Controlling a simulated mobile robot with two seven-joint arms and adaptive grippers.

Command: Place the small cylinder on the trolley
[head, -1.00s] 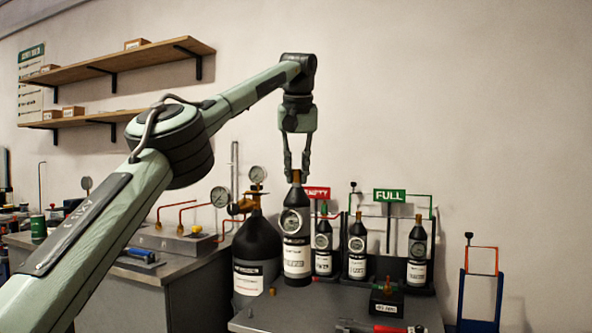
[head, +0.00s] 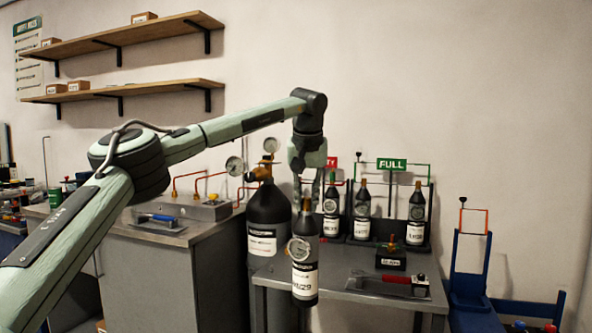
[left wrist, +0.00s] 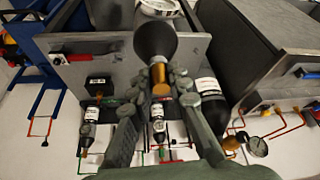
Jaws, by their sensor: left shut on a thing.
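The small cylinder (head: 304,268) is black with a white label and a round dial on its front. It hangs upright from my left gripper (head: 308,204), in front of the bench's near edge, in the head view. In the left wrist view my left gripper (left wrist: 160,90) has its fingers closed around the brass neck, with the cylinder's dark shoulder (left wrist: 155,38) beyond. The trolley (head: 470,268) is a blue frame with an orange handle, on the right of the head view and apart from the cylinder. It also shows in the left wrist view (left wrist: 48,62). My right gripper is not in view.
A large black cylinder (head: 268,217) stands behind the held one. Several small cylinders stand in the rack under the FULL sign (head: 391,164). A block (head: 390,260) and a red-handled tool (head: 390,279) occupy the grey bench (head: 340,283). A gap separates bench and trolley.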

